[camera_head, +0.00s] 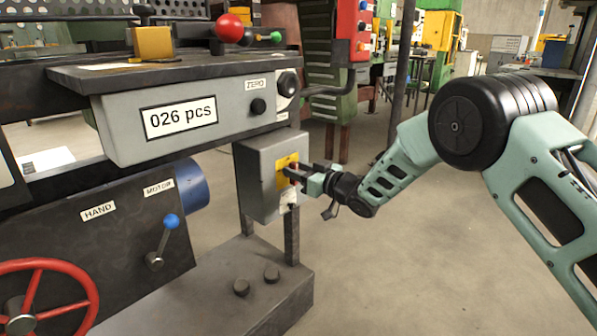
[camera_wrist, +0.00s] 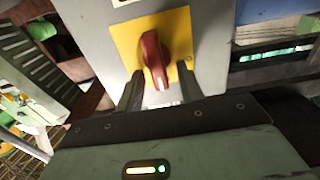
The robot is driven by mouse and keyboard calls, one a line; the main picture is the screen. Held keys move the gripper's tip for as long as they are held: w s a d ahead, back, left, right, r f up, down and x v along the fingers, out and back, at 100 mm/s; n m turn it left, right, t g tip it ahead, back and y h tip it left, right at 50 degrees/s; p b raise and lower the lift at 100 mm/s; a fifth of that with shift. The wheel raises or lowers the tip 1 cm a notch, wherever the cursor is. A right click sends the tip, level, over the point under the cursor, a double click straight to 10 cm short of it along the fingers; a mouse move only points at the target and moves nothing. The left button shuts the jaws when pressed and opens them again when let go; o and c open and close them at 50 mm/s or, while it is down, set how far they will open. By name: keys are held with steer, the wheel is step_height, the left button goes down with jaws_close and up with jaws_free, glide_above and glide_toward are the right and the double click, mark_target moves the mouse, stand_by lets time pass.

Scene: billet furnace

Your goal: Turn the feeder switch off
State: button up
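The feeder switch is a red rotary knob (camera_wrist: 153,58) on a yellow plate (camera_wrist: 180,27) on the front of a grey box. In the wrist view its handle runs nearly upright, its lower end leaning slightly right. In the head view the grey switch box (camera_head: 254,182) stands below the counter unit, and its yellow plate (camera_head: 283,180) is partly covered by my gripper (camera_head: 296,174). My gripper also shows in the wrist view (camera_wrist: 160,72), open, one finger on each side of the knob's lower part, with visible gaps. The switch label is not readable.
A counter box (camera_head: 168,120) reading "026 pcs" overhangs at the left. A lever with a blue ball (camera_head: 171,221) and a red handwheel (camera_head: 38,298) are lower left. A dark base plinth (camera_head: 215,290) lies below the switch box. The floor on the right is clear.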

jaws_close()
steer(key=shift+n, duration=0.3)
steer(key=shift+s+a+f+n+b, duration=0.15)
steer(key=shift+s+f+n+b, duration=0.15)
steer(key=shift+n+b, duration=2.15)
steer(key=shift+s+a+f+n+b, duration=0.15)
steer(key=shift+f+n+b, duration=0.2)
steer(key=shift+n+b, duration=2.1)
steer(key=shift+s+a+f+n+b, duration=0.25)
steer(key=shift+n+b, duration=0.9)
steer(key=shift+n, duration=2.55)
steer(key=shift+d, duration=0.1)
jaws_free()
